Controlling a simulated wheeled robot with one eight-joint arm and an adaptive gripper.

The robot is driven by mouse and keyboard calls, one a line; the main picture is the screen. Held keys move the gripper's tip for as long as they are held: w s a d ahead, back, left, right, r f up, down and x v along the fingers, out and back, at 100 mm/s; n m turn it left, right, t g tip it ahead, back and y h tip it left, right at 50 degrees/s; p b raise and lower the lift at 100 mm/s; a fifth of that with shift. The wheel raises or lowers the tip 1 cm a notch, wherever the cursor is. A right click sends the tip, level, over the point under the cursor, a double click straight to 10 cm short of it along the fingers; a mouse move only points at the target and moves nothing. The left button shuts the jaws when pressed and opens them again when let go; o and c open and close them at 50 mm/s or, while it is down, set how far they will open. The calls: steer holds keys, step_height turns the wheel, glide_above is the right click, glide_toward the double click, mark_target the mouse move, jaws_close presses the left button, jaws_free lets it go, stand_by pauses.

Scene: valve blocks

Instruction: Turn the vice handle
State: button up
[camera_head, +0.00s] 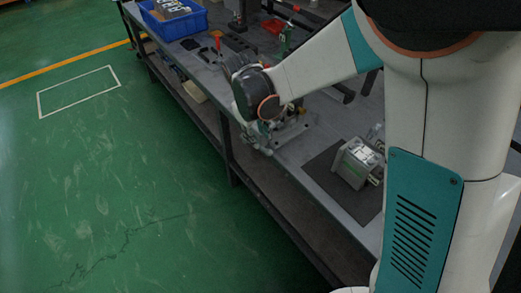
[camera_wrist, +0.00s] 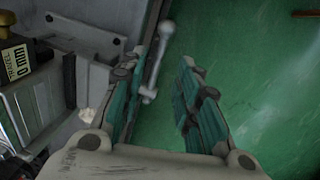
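The vice handle (camera_wrist: 156,65) is a thin grey metal bar with a rounded knob at each end. In the wrist view it lies between the two fingers of my gripper (camera_wrist: 166,62), closer to the left finger. My gripper is open, with a clear gap between the right finger and the bar. I cannot tell whether the left finger touches the bar. The grey vice (camera_wrist: 92,72) is left of the fingers. In the head view the vice (camera_head: 293,130) shows partly behind my wrist at the bench edge; my gripper's fingertips are hidden there.
The workbench (camera_head: 308,152) carries a metal block (camera_head: 357,160) on a dark mat (camera_head: 327,177) to the right. A blue bin (camera_head: 174,25) and tools stand at the far end. A yellow-and-black labelled item (camera_wrist: 14,62) is left in the wrist view. Green floor (camera_head: 120,190) lies open beside the bench.

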mark_target(261, 147)
steer(key=f, duration=0.2)
steer(key=f+b, duration=0.1)
steer(key=f, duration=0.2)
steer(key=d+f+b, duration=0.1)
steer(key=f, duration=0.1)
steer(key=shift+w+d+f, duration=0.1)
steer(key=shift+w+f, duration=0.25)
steer(key=shift+w, duration=0.05)
jaws_close()
